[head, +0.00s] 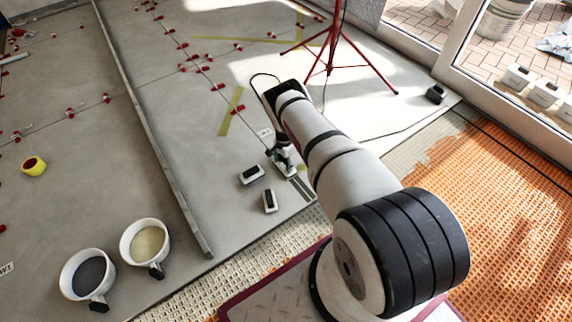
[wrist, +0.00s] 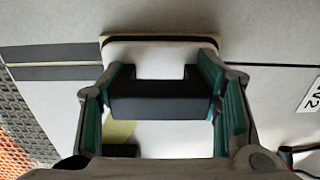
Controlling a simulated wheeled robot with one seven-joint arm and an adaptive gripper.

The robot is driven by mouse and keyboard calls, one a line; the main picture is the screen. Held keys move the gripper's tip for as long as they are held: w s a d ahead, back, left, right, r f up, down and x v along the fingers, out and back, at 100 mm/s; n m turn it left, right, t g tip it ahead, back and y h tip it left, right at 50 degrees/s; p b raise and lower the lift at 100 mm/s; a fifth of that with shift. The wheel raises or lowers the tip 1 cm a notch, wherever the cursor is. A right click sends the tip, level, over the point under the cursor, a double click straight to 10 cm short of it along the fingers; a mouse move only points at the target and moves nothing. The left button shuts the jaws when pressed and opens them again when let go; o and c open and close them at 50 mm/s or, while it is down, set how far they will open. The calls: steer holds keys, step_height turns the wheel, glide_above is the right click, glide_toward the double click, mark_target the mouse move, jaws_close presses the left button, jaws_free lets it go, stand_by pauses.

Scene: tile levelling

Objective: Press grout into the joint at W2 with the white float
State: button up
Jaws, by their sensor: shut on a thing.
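My gripper (wrist: 165,95) is shut on the black handle (wrist: 158,98) of the white float (wrist: 150,50), between its green-lined fingers. The float has a pale yellowish edge and a dark layer along its far side. It lies over the floor, and I cannot tell whether it touches. A thin joint line (wrist: 288,65) runs out from its right side; the part under the float is hidden. The label (wrist: 311,95), partly cut off, reads W2. In the head view my gripper (head: 283,162) is low over the tiles, beside a white label (head: 265,133) too small to read.
Two small white blocks with black tops, one (head: 251,174) and another (head: 270,201), lie near my gripper. Dark strips (head: 301,187) lie to its right. Two tubs hold dark (head: 88,278) and sandy (head: 147,245) material. A red tripod (head: 333,50) stands behind. A long bar (head: 150,125) crosses the floor.

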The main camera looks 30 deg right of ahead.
steer(key=shift+w, duration=0.3)
steer(key=shift+w+a+f, duration=0.1)
steer(key=shift+w+f, duration=0.05)
steer(key=shift+w, duration=1.65)
steer(key=shift+w, duration=0.1)
